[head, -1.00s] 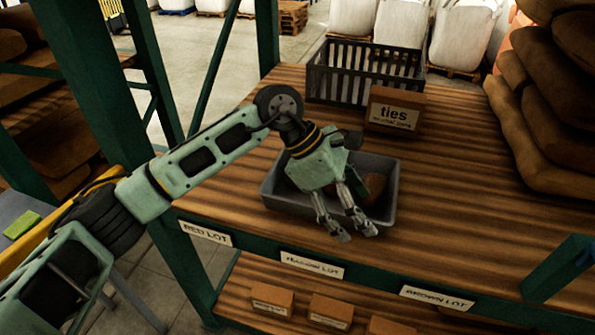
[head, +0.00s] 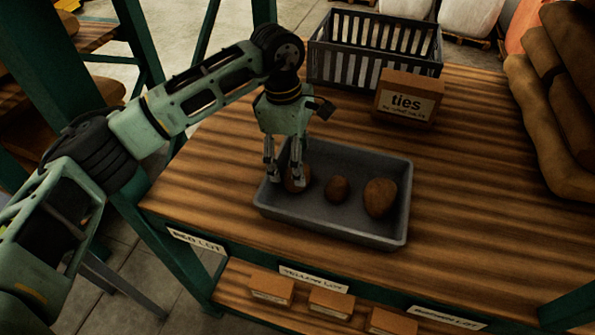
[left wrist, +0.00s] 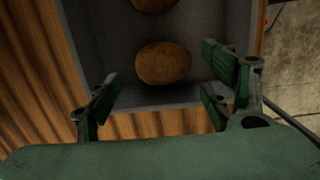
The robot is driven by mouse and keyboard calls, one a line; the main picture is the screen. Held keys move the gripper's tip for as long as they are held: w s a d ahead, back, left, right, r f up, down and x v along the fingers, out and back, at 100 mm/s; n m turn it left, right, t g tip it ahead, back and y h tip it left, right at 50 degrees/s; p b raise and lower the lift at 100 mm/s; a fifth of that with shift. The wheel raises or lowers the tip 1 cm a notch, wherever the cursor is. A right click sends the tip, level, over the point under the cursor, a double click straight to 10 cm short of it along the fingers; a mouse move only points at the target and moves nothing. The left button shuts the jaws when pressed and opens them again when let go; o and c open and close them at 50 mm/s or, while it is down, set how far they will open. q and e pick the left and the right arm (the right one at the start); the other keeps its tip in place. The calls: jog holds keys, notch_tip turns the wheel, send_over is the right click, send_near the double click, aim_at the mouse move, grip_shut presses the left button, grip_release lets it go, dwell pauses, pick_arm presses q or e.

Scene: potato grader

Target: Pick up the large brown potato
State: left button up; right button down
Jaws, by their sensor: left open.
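A grey tray (head: 330,228) on the wooden table holds three brown potatoes in a row. The right potato (head: 380,198) looks largest, the middle potato (head: 337,189) looks smallest, and the left potato (head: 299,179) is partly hidden by my left gripper (head: 284,179). That gripper points down over the tray's left end, open. In the left wrist view, a brown potato (left wrist: 163,63) lies in the tray (left wrist: 165,104), ahead of and between the spread fingers (left wrist: 161,98), with nothing gripped. Another potato (left wrist: 153,4) is cut off at the top edge. My right gripper is not in view.
A cardboard box marked "ties" (head: 408,97) and a dark slatted crate (head: 373,55) stand behind the tray. Brown sacks (head: 548,130) are piled at the right. Small boxes (head: 330,302) sit on the shelf below. The table right of the tray is clear.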

pick_arm(q)
jog(key=f, duration=0.1)
jog(key=f+p, duration=0.1)
jog(key=shift+d+f, duration=0.25)
jog(key=shift+f, duration=0.05)
jog(key=shift+w+f, duration=0.1)
jog(key=shift+f, duration=0.7)
jog(key=c, duration=0.9)
jog(key=shift+c, duration=1.7)
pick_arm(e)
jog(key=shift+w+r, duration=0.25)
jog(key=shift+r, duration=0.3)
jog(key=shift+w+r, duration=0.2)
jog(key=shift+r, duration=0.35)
